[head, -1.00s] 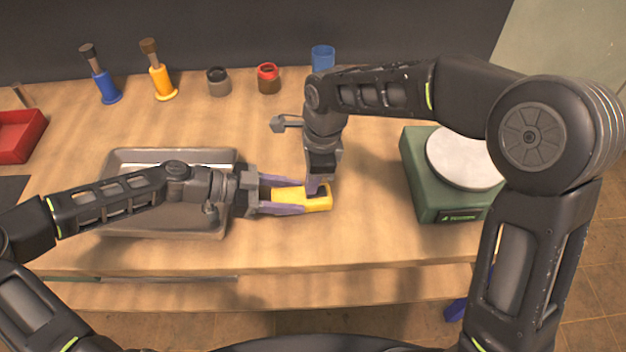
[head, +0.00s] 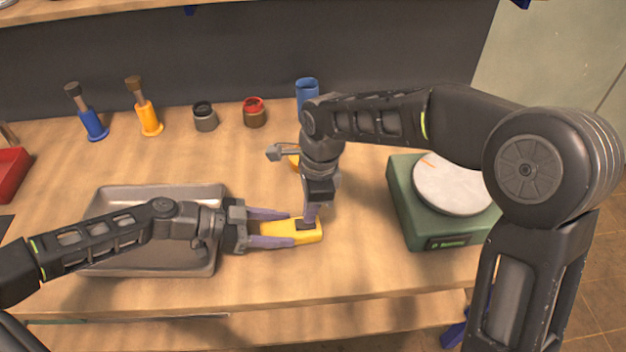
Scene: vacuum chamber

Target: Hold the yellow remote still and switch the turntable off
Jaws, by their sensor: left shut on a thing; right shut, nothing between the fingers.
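The yellow remote (head: 306,236) lies on the wooden table near the middle, with a dark button area on its top. My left gripper (head: 282,228) reaches in from the left and is shut on the remote, one finger along each long side. My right gripper (head: 309,222) points down from above, shut and empty, with its fingertips at the dark button area; I cannot tell how firmly they press. The turntable (head: 420,215) is a green box with a round pale disc (head: 452,183) on top, at the right. My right arm covers part of its right side.
A metal tray (head: 205,262) lies under my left arm. Along the back stand a blue (head: 93,123) and a yellow (head: 149,118) plunger-like tool, a grey jar (head: 204,118), a red-lidded jar (head: 254,113) and a blue cup (head: 306,92). A red bin (head: 12,172) is at the left edge.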

